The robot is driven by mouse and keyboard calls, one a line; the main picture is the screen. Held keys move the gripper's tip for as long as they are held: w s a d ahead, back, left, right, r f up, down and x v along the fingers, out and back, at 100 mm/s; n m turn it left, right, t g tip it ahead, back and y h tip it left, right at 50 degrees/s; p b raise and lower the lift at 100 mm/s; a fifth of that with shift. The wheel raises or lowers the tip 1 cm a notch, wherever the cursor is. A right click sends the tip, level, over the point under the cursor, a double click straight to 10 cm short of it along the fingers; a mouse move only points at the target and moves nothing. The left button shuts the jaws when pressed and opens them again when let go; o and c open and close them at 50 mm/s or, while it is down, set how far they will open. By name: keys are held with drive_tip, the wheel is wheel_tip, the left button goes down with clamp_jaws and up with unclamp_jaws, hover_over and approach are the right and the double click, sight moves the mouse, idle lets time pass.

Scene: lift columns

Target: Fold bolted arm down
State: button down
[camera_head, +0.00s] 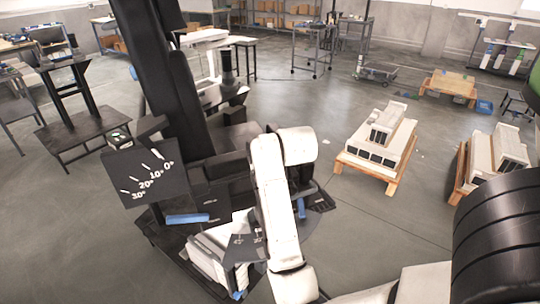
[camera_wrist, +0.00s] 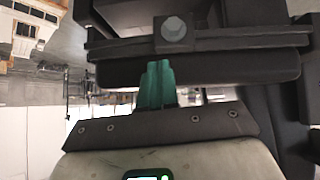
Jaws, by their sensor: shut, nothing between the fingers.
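A tall black lift column (camera_head: 170,85) stands left of centre in the head view. A dark plate (camera_head: 147,180) on it carries white angle marks from 0° to 30°. In the wrist view a dark bar (camera_wrist: 245,38) with a grey hex bolt (camera_wrist: 173,28) runs across the top; I take this to be the bolted arm. My gripper's teal fingers (camera_wrist: 157,72) are shut and empty, just below the bar and a little left of the bolt. I cannot tell whether they touch it. In the head view my white arm hides part of the column's lower area, and the fingers cannot be made out.
A pallet (camera_head: 366,170) with stacked pale blocks stands on the floor to the right, with another loaded pallet (camera_head: 468,190) beyond it. A black stand (camera_head: 75,130) is at the left. Work tables line the back. Open grey floor lies between them.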

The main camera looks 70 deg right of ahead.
drive_tip(key=shift+s+d+f, duration=0.1)
drive_tip(key=shift+s+f, duration=0.1)
drive_tip(key=shift+f, duration=0.7)
drive_tip(key=shift+s+f, duration=0.1)
drive_tip(key=shift+f, duration=0.2)
drive_tip(key=s+a+r+p, duration=0.1)
drive_tip(key=s+a+r, duration=0.1)
drive_tip(key=r, duration=0.4)
drive_tip(key=s+a+r+p, duration=0.2)
drive_tip(key=a+r, duration=0.1)
drive_tip(key=r, duration=0.3)
drive_tip(key=shift+s, duration=0.35)
